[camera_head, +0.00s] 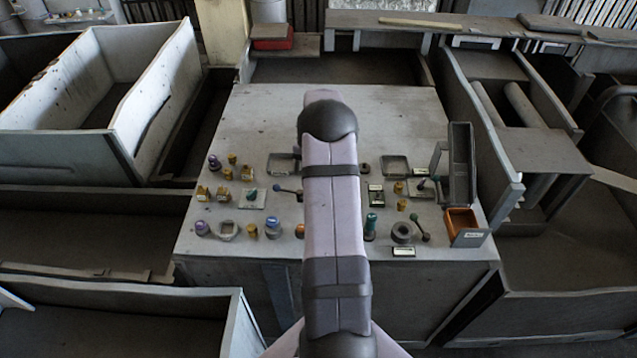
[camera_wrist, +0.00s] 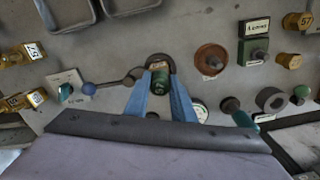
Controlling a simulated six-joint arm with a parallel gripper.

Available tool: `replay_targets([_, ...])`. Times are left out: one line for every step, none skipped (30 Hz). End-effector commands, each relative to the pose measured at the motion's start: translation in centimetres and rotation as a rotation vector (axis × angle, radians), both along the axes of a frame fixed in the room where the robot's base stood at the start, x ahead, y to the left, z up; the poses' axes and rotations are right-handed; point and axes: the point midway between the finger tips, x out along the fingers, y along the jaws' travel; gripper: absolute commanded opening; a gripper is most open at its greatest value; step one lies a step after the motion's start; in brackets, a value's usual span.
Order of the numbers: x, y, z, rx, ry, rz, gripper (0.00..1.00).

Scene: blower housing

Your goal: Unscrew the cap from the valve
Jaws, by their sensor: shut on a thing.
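In the wrist view, my gripper (camera_wrist: 161,80) has two blue fingers closed on the sides of a green cylindrical piece (camera_wrist: 159,74), which looks like the cap. A dark round rim (camera_wrist: 160,60) shows just behind the green piece. Whether the piece is still seated on the valve or apart from it cannot be told, since the fingers cover its lower part. In the head view, my arm hides the gripper and the green piece.
A lever with a blue ball (camera_wrist: 88,89) lies close left of the fingers. A brown disc (camera_wrist: 211,59) and a labelled green block (camera_wrist: 254,42) stand to the right. In the head view, an orange bin (camera_head: 462,220) sits at the table's right edge. The table's far part (camera_head: 400,110) is clear.

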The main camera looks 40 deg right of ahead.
Motion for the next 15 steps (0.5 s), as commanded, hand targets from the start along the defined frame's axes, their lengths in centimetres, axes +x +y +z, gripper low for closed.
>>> replay_targets([0.0, 0.01, 0.01, 0.0, 0.0, 0.0, 0.0])
replay_targets([0.0, 0.0, 0.02, 0.0, 0.0, -0.001, 0.0])
replay_targets([0.0, 0.0, 0.05, 0.0, 0.0, -0.001, 0.0])
replay_targets([0.0, 0.0, 0.08, 0.0, 0.0, -0.001, 0.0])
replay_targets([0.0, 0.0, 0.11, 0.0, 0.0, -0.001, 0.0])
replay_targets([0.0, 0.0, 0.17, 0.0, 0.0, -0.001, 0.0])
replay_targets([0.0, 0.0, 0.21, 0.0, 0.0, -0.001, 0.0])
replay_targets([0.0, 0.0, 0.26, 0.0, 0.0, -0.001, 0.0])
replay_targets([0.0, 0.0, 0.34, 0.0, 0.0, -0.001, 0.0])
replay_targets([0.0, 0.0, 0.39, 0.0, 0.0, -0.001, 0.0])
replay_targets([0.0, 0.0, 0.45, 0.0, 0.0, -0.001, 0.0])
replay_targets([0.0, 0.0, 0.53, 0.0, 0.0, -0.001, 0.0])
replay_targets([0.0, 0.0, 0.58, 0.0, 0.0, -0.002, 0.0])
replay_targets([0.0, 0.0, 0.64, 0.0, 0.0, -0.002, 0.0])
replay_targets([0.0, 0.0, 0.71, 0.0, 0.0, -0.002, 0.0])
